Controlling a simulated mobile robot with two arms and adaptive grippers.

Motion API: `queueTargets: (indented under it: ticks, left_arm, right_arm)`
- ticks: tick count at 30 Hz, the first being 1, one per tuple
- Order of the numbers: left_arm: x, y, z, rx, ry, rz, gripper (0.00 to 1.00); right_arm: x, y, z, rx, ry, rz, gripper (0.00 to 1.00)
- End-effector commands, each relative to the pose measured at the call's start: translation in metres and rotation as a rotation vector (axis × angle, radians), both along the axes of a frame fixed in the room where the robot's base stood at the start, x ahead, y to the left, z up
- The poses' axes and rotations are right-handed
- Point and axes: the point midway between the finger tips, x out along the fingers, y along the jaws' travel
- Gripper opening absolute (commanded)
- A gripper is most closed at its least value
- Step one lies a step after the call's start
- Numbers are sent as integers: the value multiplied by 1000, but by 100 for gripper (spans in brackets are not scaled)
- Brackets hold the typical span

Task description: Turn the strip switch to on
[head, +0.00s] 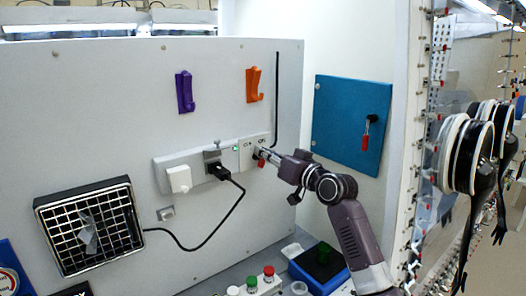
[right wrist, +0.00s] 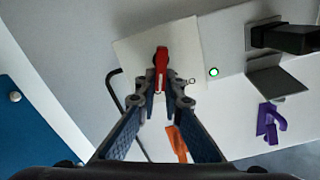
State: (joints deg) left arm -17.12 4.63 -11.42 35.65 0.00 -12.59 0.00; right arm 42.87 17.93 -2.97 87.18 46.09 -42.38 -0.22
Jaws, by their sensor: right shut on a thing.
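The strip switch is a red handle on a white plate (head: 246,146) at the right end of the white socket strip (head: 196,164). In the right wrist view the red handle (right wrist: 161,62) stands out from its plate (right wrist: 133,52), between my fingertips. My right gripper (head: 263,155) reaches in from the right and is shut on this handle; its fingertips also show in the right wrist view (right wrist: 161,92). Small dark marks on the plate are too small to read surely. A green lamp (head: 235,149) glows beside the plate. My left gripper is not in view.
A black plug (head: 219,171) and a white plug (head: 179,179) sit in the strip; a black cable runs to a fan grille (head: 90,228). A purple hook (head: 184,92) and an orange hook (head: 253,85) are above. A blue panel (head: 340,105) is at right.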

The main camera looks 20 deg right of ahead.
Motion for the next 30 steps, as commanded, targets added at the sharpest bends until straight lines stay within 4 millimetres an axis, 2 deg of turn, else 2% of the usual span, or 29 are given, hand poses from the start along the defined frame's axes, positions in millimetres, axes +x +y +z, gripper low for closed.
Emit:
queueTargets:
  ticks: [10, 26, 27, 30]
  left_arm:
    - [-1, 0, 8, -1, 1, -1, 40]
    - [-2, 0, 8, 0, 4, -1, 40]
    - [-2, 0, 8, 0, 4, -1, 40]
    - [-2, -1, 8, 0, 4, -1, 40]
  right_arm:
    - [1, -4, -1, 152, 54, -1, 0]
    - [1, -4, -1, 182, 65, -2, 0]
    - [1, -4, -1, 182, 65, -2, 10]
    - [1, -4, -2, 181, 65, -1, 21]
